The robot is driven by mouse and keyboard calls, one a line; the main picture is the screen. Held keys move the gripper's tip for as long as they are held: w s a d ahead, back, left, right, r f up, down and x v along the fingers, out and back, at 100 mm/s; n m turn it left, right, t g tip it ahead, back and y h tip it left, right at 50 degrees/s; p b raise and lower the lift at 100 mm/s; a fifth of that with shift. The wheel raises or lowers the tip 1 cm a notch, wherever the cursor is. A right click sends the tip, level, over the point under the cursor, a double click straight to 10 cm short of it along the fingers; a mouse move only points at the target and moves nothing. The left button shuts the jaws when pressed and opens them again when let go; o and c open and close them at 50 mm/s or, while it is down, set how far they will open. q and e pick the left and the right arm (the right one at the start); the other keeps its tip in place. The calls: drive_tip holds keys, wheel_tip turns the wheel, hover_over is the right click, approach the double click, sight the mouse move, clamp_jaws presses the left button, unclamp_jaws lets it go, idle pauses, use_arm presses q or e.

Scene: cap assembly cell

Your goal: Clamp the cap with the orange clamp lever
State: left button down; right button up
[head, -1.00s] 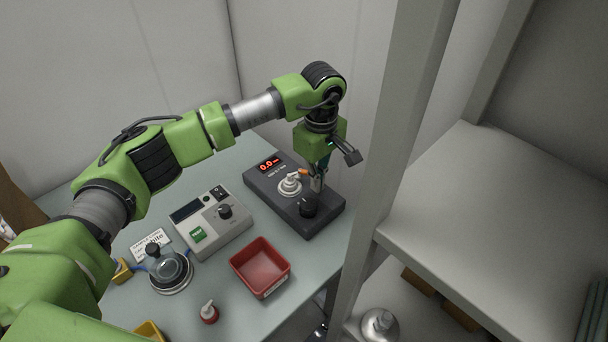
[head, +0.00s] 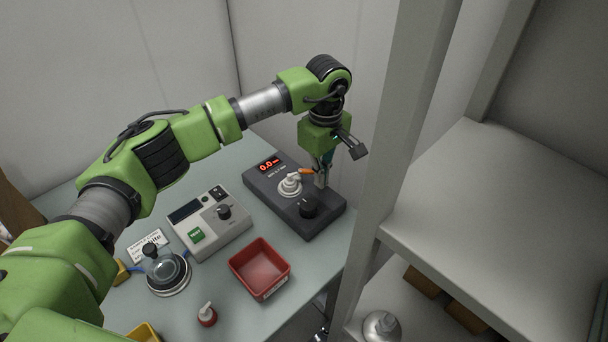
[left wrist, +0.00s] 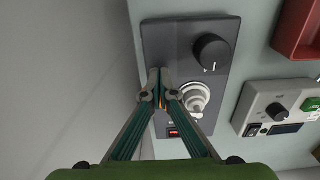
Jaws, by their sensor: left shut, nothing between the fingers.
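The pale stepped cap (head: 290,183) sits upright on the dark grey fixture (head: 262,189). In the left wrist view the cap (left wrist: 196,96) is just right of my fingers. The orange clamp lever (head: 307,171) shows between the cap and my left gripper (head: 321,184). In the left wrist view a sliver of the orange lever (left wrist: 162,101) shows behind the finger links, mostly hidden. My left gripper (left wrist: 160,72) is shut and empty, pointing down over the fixture beside the cap. I cannot tell whether it touches the lever. My right gripper is not in view.
The fixture has a black knob (head: 308,207) and a red display (head: 269,165). A grey control box (head: 208,225), a red bin (head: 260,268), a glass vessel (head: 167,270) and a small red-and-white bottle (head: 207,315) stand nearby. A shelf post (head: 400,130) rises to the right.

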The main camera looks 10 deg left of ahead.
use_arm(q)
drive_tip(key=shift+w+d, duration=0.1)
drive_tip(key=shift+w, duration=0.25)
drive_tip(key=shift+w+b, duration=0.1)
drive_tip(key=shift+b, duration=0.25)
drive_tip(key=shift+w+f, duration=0.1)
drive_tip(key=shift+w, duration=0.35)
drive_tip(key=shift+b, duration=0.3)
drive_tip(key=shift+w+b, duration=0.3)
drive_tip(key=shift+w, duration=0.25)
